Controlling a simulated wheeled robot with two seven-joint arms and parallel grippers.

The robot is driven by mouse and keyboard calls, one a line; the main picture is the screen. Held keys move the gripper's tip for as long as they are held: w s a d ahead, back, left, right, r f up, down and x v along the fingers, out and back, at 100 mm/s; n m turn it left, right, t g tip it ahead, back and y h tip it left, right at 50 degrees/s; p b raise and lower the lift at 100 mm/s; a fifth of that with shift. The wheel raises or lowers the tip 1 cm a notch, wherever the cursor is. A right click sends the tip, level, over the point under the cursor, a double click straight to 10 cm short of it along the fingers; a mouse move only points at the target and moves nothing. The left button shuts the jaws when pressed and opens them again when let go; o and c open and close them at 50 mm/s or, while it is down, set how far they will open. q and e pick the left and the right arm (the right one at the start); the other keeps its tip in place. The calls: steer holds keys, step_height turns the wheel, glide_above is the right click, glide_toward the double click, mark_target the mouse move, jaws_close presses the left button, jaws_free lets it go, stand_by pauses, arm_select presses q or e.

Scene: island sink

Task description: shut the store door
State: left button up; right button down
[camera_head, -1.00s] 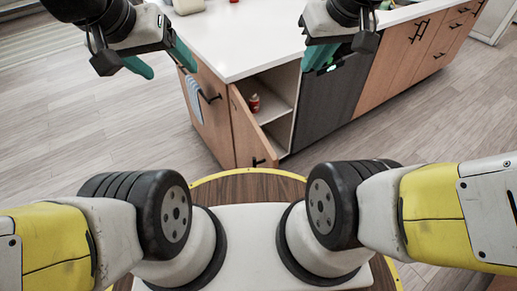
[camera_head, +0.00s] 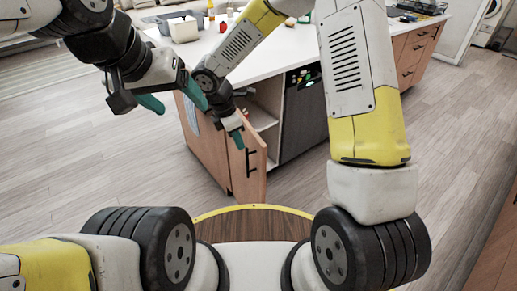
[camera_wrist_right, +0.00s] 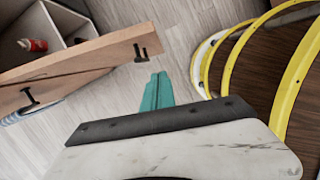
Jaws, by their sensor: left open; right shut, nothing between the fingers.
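The store door (camera_head: 257,180) is a wooden cabinet door with a black handle (camera_head: 251,161). It stands open at the island's near end, and shelves show behind it. In the right wrist view the door (camera_wrist_right: 85,68) slants across the left side, with its handle (camera_wrist_right: 140,52) near its free end. My right gripper (camera_head: 237,138) is shut and empty, close to the door's upper part in the head view. In the wrist view its teal fingers (camera_wrist_right: 156,92) are just beside the handle end, seemingly apart from it. My left gripper (camera_head: 172,98) is open and empty, left of the door.
A dark appliance front (camera_head: 305,120) is right of the opening. A red bottle (camera_wrist_right: 32,45) stands inside the cabinet. The floor left of the island is clear.

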mark_target(257, 158)
steer(key=shift+w+d+f, duration=0.4)
steer(key=shift+d+f, duration=0.5)
steer(key=shift+f, duration=0.8)
steer(key=shift+w+d+f, duration=0.45)
steer(key=shift+d+f, duration=0.45)
steer(key=shift+f, duration=0.85)
steer(key=shift+w+d+f, duration=0.4)
steer(key=shift+d+f, duration=0.5)
steer(key=shift+f, duration=0.8)
steer(key=shift+d, duration=0.1)
